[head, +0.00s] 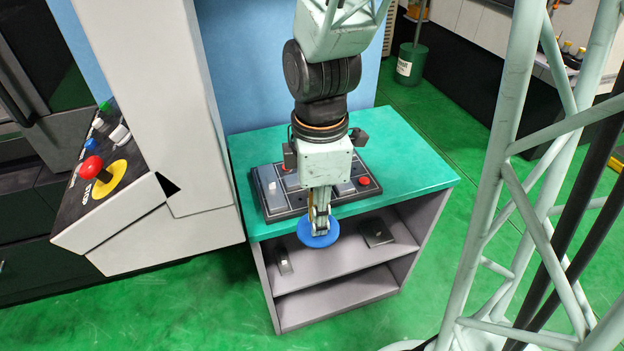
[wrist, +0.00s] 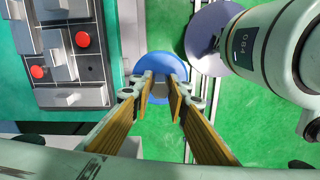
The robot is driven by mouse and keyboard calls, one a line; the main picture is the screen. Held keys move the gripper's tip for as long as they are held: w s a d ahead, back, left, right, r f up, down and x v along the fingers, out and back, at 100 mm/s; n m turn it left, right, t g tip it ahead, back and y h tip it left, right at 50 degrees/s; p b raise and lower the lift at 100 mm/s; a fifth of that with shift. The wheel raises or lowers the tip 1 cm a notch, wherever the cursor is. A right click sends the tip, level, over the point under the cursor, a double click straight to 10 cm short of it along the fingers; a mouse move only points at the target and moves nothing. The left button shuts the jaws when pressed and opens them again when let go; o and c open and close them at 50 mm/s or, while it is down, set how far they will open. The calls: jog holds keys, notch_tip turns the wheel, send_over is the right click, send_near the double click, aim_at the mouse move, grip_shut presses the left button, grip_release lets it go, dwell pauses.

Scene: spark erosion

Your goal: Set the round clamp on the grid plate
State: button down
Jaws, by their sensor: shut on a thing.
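My gripper (head: 319,222) is shut on a blue round piece (head: 318,240), which I take to be the round clamp. It hangs just in front of the green tabletop's front edge, above the open shelves. In the wrist view, the blue round piece (wrist: 172,62) lies between and beyond the fingertips (wrist: 160,88), which cover part of it. A dark plate (head: 284,212) with grey blocks and red round knobs lies on the tabletop behind my gripper. It also shows at the left of the wrist view (wrist: 92,97). I cannot tell whether it is the grid plate.
The green tabletop (head: 408,170) is clear to the right of the plate. Small dark items (head: 376,233) lie on the shelf below. A machine panel with a red button (head: 91,167) stands close on the left. A pale lattice frame (head: 500,200) stands on the right.

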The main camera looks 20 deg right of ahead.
jog(key=shift+w+p, duration=0.3)
jog(key=shift+p, duration=0.35)
jog(key=shift+w+r, duration=0.1)
jog(key=shift+w, duration=0.05)
jog(key=w+p, duration=0.1)
jog(key=p, duration=0.1)
jog(key=w+p, duration=0.1)
jog(key=p, duration=0.2)
jog(key=w+p, duration=0.2)
jog(key=shift+w+d+f+p, duration=0.1)
jog(key=shift+d+f+p, duration=0.2)
jog(key=shift+p, duration=0.1)
jog(key=w+d+f, duration=0.1)
jog(key=w, duration=0.9)
jog(key=shift+w+f, duration=0.1)
jog(key=shift+w, duration=0.4)
jog(key=shift+s+f, duration=0.1)
jog(key=shift+f, duration=1.65)
jog(key=shift+f+b, duration=0.15)
jog(key=shift+b, duration=0.3)
